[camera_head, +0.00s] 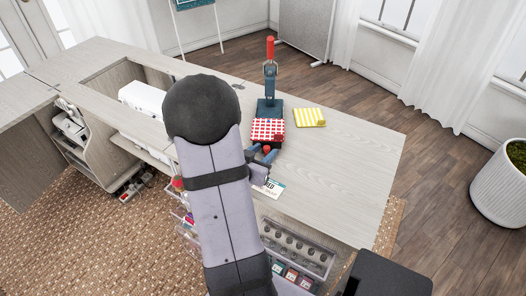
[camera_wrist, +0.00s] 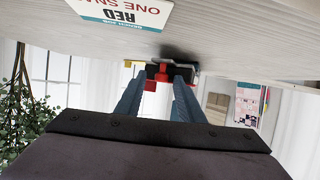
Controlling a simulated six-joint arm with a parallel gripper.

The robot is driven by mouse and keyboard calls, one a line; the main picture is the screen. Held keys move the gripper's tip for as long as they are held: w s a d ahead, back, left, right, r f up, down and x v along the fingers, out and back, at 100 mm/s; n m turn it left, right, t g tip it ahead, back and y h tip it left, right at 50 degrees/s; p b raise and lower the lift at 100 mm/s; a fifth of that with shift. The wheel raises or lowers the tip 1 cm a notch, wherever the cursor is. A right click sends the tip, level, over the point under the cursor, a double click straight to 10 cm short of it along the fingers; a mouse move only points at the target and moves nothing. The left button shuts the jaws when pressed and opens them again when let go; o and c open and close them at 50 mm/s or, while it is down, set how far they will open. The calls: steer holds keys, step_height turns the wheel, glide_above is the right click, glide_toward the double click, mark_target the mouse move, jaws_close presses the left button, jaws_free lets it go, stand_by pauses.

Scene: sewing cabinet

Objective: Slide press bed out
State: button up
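The press (camera_head: 269,106) stands on the pale wood tabletop, dark blue with an upright lever and a red handle. Red-and-white checked cloth (camera_head: 267,130) lies on its bed at the front. A red knob (camera_head: 266,149) sits at the near edge of the bed. My gripper (camera_head: 264,154) is at the knob, its two blue fingers either side of it. In the wrist view, which is upside down, the fingers (camera_wrist: 158,80) are spread apart, with the red knob (camera_wrist: 150,85) between or just beyond their tips. Contact cannot be told.
Folded yellow striped cloth (camera_head: 310,117) lies right of the press. A card reading RED (camera_head: 270,187) lies near the table's front edge; it also shows in the wrist view (camera_wrist: 125,12). A clear drawer (camera_head: 297,249) is below the front edge. The tabletop at right is clear.

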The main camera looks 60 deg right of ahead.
steer(key=shift+a+r+p, duration=0.1)
steer(key=shift+r+p, duration=0.1)
steer(key=shift+p, duration=0.35)
steer(key=p+v, duration=0.2)
steer(key=p, duration=0.3)
steer(key=shift+r, duration=0.1)
steer(key=p+v, duration=0.3)
steer(key=p, duration=0.1)
steer(key=shift+p, duration=0.3)
steer(key=shift+s+a+r+p, duration=0.1)
steer(key=shift+a+r+p, duration=0.05)
steer(key=shift+a+p, duration=0.85)
